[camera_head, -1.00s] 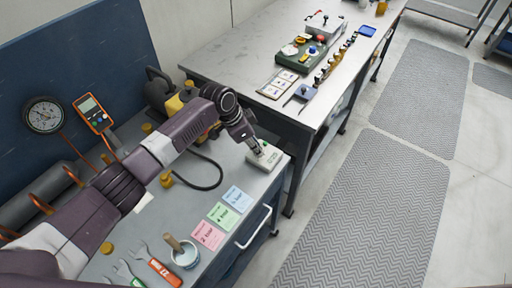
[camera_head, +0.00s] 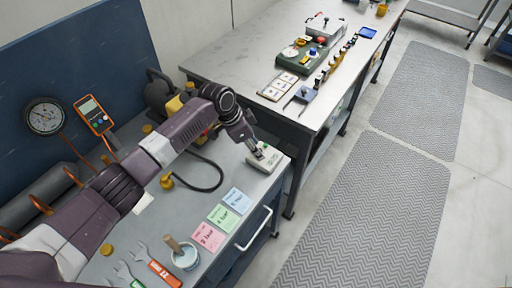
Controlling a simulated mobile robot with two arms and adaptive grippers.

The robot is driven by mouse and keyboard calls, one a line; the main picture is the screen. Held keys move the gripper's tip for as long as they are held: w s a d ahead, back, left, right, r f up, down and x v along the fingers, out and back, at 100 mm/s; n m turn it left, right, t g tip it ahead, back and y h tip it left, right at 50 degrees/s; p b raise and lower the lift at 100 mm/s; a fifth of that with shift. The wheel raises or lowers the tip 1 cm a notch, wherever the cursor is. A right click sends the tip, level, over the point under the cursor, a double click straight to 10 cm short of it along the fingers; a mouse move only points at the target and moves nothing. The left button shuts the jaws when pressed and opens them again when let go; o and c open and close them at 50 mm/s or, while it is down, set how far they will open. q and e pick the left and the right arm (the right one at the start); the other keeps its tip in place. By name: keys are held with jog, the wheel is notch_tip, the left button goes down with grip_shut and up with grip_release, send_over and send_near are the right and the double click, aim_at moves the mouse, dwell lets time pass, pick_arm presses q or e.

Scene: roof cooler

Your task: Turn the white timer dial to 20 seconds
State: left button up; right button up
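A green box (camera_head: 301,62) on the far bench carries a round white dial (camera_head: 290,51), which may be the timer dial; its marks are too small to read. My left arm reaches over the near bench. My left gripper (camera_head: 259,153) points down at a small pale box (camera_head: 264,160) at the bench's right corner. The fingertips are at or just above the box's top, near a small red part. I cannot tell whether they touch it or are open. My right gripper is out of view.
Pink, green and blue notes (camera_head: 222,217) lie along the near bench's front. A pot with a brush (camera_head: 186,257), wrenches (camera_head: 137,269) and a black hose (camera_head: 217,172) are also there. The far bench (camera_head: 240,60) has bare top at left. Grey mats (camera_head: 370,220) cover the floor.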

pick_arm(q)
jog(key=v, duration=1.1)
jog(key=shift+r, duration=0.2)
